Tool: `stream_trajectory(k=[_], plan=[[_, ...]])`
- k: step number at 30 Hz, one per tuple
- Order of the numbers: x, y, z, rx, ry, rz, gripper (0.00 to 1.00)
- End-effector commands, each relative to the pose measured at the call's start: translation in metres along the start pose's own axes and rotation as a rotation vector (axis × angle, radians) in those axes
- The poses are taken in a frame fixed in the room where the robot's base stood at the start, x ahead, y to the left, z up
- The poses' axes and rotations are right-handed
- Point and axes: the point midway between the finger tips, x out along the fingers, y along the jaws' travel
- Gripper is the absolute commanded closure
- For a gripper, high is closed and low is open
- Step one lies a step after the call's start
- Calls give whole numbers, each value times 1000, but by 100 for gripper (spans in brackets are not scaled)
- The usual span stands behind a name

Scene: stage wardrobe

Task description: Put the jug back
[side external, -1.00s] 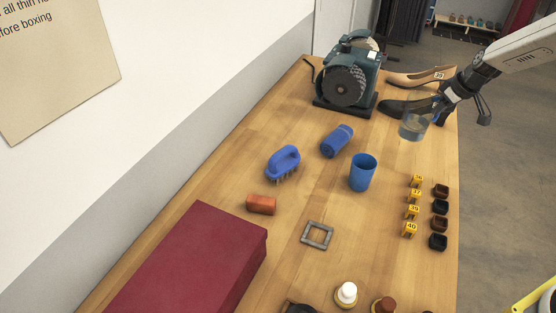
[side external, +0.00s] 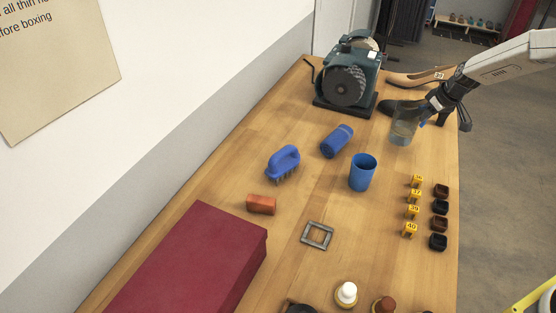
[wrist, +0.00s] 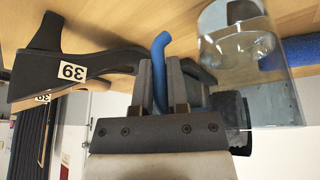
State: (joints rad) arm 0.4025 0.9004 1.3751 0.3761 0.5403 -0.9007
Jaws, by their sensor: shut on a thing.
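A clear jug (side external: 403,128) with a blue handle hangs near the far right of the bench, in front of the dark shoe. It looks roughly upright in the side view; whether its base touches the bench I cannot tell. In the wrist view the jug (wrist: 245,60) is at the right. My gripper (side external: 427,113) comes in from the right, and in the wrist view its fingers (wrist: 160,82) are shut on the blue handle (wrist: 161,55). A grey square frame (side external: 317,235) lies flat and empty on the bench, nearer the camera.
A blue cup (side external: 362,173) stands upright and a blue cylinder (side external: 337,141) lies beside it. Yellow number markers (side external: 410,230) and small dark pots line the right edge.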

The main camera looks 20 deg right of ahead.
Motion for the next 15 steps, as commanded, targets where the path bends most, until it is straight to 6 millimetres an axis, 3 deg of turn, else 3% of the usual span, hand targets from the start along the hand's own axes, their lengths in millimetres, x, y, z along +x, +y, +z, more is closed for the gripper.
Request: stream_trajectory(k=[6, 15], plan=[[23, -1, 9, 1, 0, -1, 100], [28, -1, 11, 0, 2, 1, 100]])
